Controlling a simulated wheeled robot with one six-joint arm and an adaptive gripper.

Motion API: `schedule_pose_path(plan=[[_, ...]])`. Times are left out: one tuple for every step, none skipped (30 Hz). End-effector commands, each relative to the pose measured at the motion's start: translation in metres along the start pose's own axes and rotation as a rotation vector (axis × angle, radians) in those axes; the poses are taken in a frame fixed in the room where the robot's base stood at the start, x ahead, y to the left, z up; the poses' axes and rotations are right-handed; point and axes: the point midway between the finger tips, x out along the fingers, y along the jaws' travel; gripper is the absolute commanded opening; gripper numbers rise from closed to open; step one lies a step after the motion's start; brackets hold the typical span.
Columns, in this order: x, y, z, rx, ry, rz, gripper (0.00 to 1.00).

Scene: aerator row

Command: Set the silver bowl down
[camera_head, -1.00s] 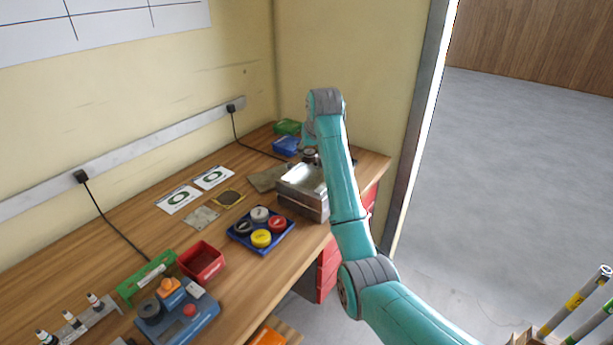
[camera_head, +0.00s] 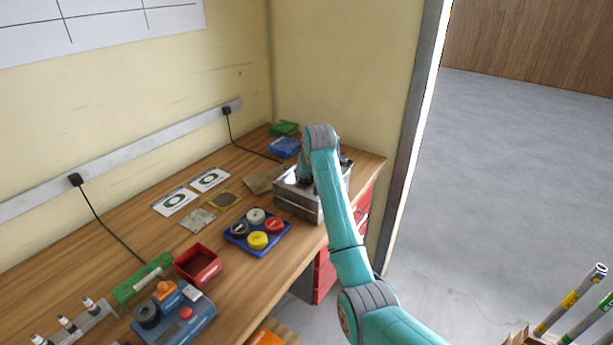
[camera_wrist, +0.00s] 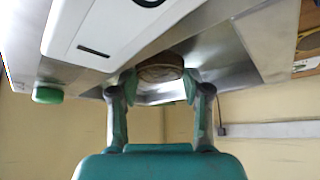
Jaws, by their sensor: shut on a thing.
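In the wrist view my gripper (camera_wrist: 158,88) is shut on a small round bowl (camera_wrist: 160,67), one finger on each side. The bowl looks dull brown-grey here, and its inside does not show. It is just over or against the bright metal top of a box; I cannot tell whether it touches. In the head view my gripper (camera_head: 304,174) points down at the metal box (camera_head: 297,206) at the bench's far end. My wrist hides most of the fingers and the bowl there.
A blue tray (camera_head: 233,236) with several coloured round pieces stands before the box. Blue (camera_head: 284,147) and green (camera_head: 284,128) bins stand behind it. A red bin (camera_head: 197,265) and a blue device (camera_head: 190,322) are nearer. A white housing (camera_wrist: 115,25) is close in the wrist view.

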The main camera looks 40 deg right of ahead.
Motion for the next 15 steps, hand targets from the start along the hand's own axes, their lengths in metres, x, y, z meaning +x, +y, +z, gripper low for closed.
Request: schedule_pose_path(plan=[[0.0005,0.0000,0.0004,0.000,0.000,0.000,0.55],[0.0004,0.0000,0.0004,0.000,-0.001,0.000,0.63],[0.0004,0.0000,0.0004,0.000,-0.001,0.000,0.73],[0.0004,0.0000,0.0004,0.000,-0.001,0.000,0.73],[0.0004,0.0000,0.0004,0.000,-0.001,0.000,0.73],[0.0004,0.0000,0.0004,0.000,-0.001,0.000,0.73],[0.0004,0.0000,0.0003,0.000,-0.001,0.000,0.73],[0.0004,0.0000,0.0003,0.000,-0.001,0.000,0.73],[0.0003,0.0000,0.0003,0.000,-0.001,0.000,0.73],[0.0003,0.0000,0.0003,0.000,-0.001,0.000,0.73],[0.0003,0.0000,0.0003,0.000,-0.001,0.000,0.73],[0.0000,0.0000,0.0001,0.000,-0.001,0.000,0.73],[-0.0005,0.0000,-0.0003,0.000,0.000,0.000,0.73],[-0.0014,0.0000,-0.0009,0.000,0.000,0.000,0.73],[-0.0035,0.0000,-0.0011,0.000,0.000,0.000,0.73]])
